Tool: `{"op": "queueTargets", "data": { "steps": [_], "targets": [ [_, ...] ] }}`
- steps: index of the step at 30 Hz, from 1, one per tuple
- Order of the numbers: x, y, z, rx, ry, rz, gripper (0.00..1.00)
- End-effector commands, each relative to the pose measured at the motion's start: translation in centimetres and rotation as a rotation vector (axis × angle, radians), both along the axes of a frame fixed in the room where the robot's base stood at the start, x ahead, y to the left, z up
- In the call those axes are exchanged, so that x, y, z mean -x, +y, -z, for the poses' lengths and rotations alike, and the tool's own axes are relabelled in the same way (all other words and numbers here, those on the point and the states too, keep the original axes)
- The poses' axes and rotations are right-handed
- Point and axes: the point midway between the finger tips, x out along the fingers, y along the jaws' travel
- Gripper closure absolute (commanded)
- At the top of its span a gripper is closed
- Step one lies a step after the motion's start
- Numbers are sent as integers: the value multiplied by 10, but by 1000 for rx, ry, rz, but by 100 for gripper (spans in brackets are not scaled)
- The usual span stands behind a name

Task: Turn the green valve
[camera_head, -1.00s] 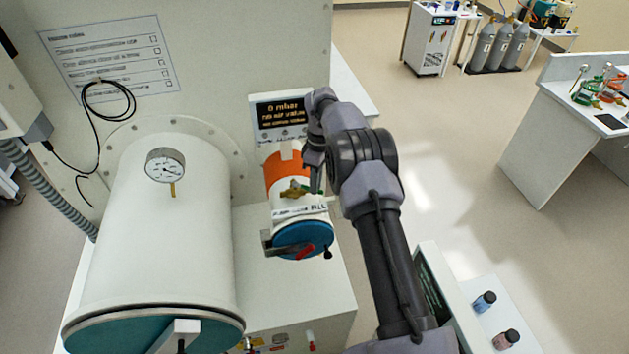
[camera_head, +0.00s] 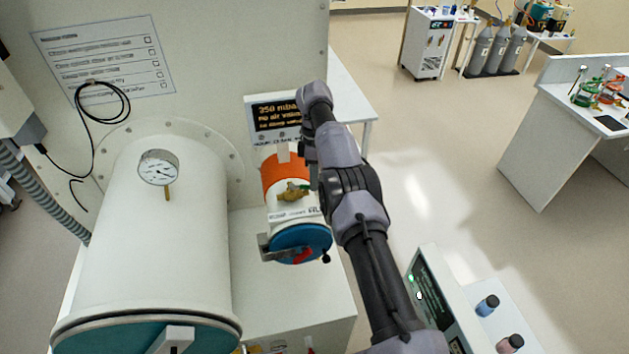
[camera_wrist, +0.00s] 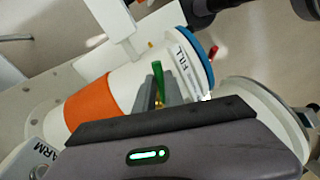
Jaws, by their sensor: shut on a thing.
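The green valve lever (camera_wrist: 158,77) stands out from a brass fitting on the side of a small white cylinder with an orange band. In the wrist view my gripper (camera_wrist: 159,90) has its grey fingers on both sides of the lever, shut on it. In the head view the brass valve body (camera_head: 291,193) shows on top of the small cylinder, below the orange band (camera_head: 284,175). My gripper (camera_head: 313,182) is right beside it there, and my arm hides part of the cylinder's right side. A label reading FILL (camera_wrist: 184,62) is next to the lever.
The small cylinder ends in a blue door (camera_head: 301,240) with a red-tipped handle. A large white cylinder (camera_head: 160,250) with a gauge (camera_head: 158,167) stands to its left. A display (camera_head: 275,115) behind reads about 250 mbar. Two small bottles (camera_head: 488,304) sit at lower right.

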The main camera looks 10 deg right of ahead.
Motion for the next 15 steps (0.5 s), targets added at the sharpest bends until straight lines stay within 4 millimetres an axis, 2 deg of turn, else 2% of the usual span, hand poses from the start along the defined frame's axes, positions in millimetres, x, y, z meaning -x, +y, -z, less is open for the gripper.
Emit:
{"op": "queueTargets", "data": {
  "steps": [5,6,8,15],
  "targets": [
    [0,2,0,-3,2,-1,100],
    [0,2,0,-3,2,-1,79],
    [0,1,0,-3,2,0,67],
    [0,1,0,-1,2,1,65]
  ]
}}
